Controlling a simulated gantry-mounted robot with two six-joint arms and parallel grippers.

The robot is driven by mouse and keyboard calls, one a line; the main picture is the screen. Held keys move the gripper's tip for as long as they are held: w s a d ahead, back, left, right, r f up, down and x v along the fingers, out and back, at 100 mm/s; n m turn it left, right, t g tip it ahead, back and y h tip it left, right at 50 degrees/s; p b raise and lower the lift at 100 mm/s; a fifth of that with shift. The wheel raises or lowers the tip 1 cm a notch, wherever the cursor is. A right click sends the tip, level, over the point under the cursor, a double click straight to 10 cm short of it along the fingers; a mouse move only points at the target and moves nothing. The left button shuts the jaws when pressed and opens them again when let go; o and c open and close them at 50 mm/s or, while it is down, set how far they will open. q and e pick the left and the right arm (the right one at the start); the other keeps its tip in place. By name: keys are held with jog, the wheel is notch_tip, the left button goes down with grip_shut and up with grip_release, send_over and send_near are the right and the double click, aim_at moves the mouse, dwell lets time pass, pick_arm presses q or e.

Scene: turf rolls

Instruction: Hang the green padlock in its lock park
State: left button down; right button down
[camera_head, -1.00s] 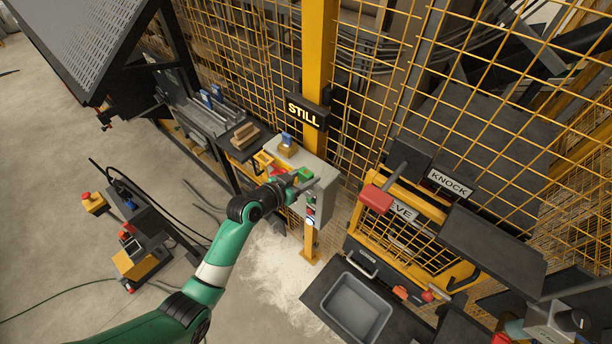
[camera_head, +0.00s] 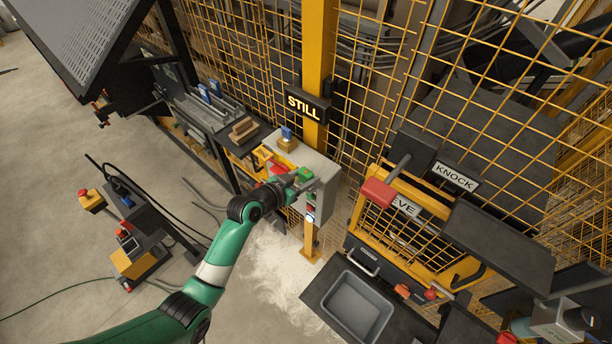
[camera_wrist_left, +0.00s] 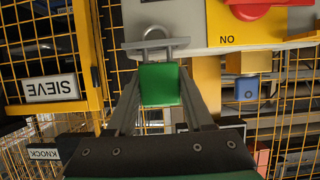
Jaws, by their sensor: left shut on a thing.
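The green padlock (camera_head: 305,173) is held at the grey box on the yellow post. In the left wrist view the padlock (camera_wrist_left: 160,84) has a green body and a grey shackle, which points toward the top of the picture. My left gripper (camera_head: 297,178) is shut on the padlock body, one finger on each side. In the left wrist view the shackle is beside a grey bar (camera_wrist_left: 172,43) at the box's edge; I cannot tell whether it is around the bar. No label for the lock park is readable. My right gripper is not in view.
A red handle (camera_wrist_left: 250,8) sits near the "NO" label in the wrist view. Yellow mesh fencing rises behind. A red-handled lever (camera_head: 378,193) and a grey tray (camera_head: 357,305) are to the right.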

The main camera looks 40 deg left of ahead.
pick_arm(q)
jog(key=shift+f+b, duration=0.6)
jog(key=shift+f, duration=0.15)
jog(key=shift+c, duration=1)
grip_release()
jog(key=p+v, duration=0.2)
jog(key=v, duration=0.9)
jog(key=shift+s, duration=0.3)
jog(key=shift+r, duration=0.1)
